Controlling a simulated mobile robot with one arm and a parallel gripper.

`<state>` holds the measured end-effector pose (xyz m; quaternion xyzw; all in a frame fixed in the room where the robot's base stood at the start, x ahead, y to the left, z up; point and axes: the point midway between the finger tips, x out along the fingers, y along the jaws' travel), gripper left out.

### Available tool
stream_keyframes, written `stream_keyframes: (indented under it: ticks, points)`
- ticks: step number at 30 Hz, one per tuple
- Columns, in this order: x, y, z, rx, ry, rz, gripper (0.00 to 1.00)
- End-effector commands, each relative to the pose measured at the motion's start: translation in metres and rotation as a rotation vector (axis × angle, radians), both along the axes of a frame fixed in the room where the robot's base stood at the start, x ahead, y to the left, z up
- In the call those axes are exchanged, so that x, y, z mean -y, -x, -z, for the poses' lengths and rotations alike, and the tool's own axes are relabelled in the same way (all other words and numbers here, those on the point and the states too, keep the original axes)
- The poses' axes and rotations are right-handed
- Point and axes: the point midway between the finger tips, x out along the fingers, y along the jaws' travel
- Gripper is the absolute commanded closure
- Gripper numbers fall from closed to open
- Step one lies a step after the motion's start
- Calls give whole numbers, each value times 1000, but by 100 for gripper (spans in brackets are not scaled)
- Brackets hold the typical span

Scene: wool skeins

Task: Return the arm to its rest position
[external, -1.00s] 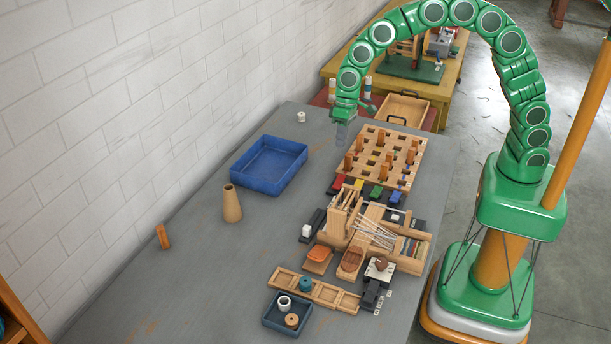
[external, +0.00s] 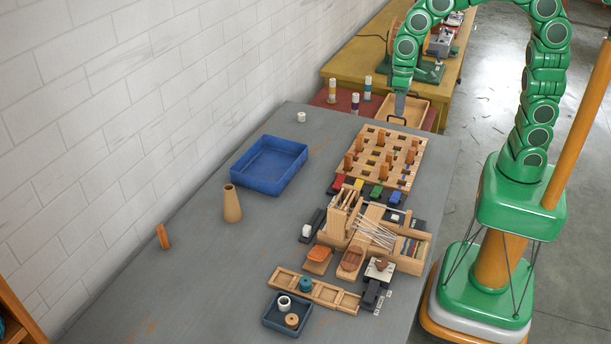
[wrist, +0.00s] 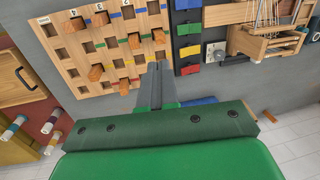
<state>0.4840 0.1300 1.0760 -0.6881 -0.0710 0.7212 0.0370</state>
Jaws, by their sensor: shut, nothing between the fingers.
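My green arm arches up from its base at the right of the external view. My gripper (external: 399,104) hangs from it, pointing down above the far end of the grey table, near the far edge of the wooden peg board (external: 404,143). In the wrist view my gripper (wrist: 158,72) is shut, its grey fingers together with nothing between them. The peg board (wrist: 75,52) with its orange pegs lies below and beyond the fingertips there. The gripper looks apart from the board.
A blue tray (external: 243,180), a tan cone (external: 232,204) and a small white cylinder (external: 301,117) stand left on the table. A wooden loom-like rack (external: 347,222) and coloured blocks stand nearer. A wooden drawer (external: 425,108) lies beyond the table.

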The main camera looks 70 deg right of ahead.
Motion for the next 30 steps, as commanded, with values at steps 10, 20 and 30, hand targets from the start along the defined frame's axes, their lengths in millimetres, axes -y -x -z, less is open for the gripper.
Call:
stream_keyframes:
  ticks: [10,20,30]
  points:
    - [50,80,-19,-28,51,-2,100]
    - [89,156,-27,-54,99,7,100]
    - [120,234,-24,-91,142,27,100]
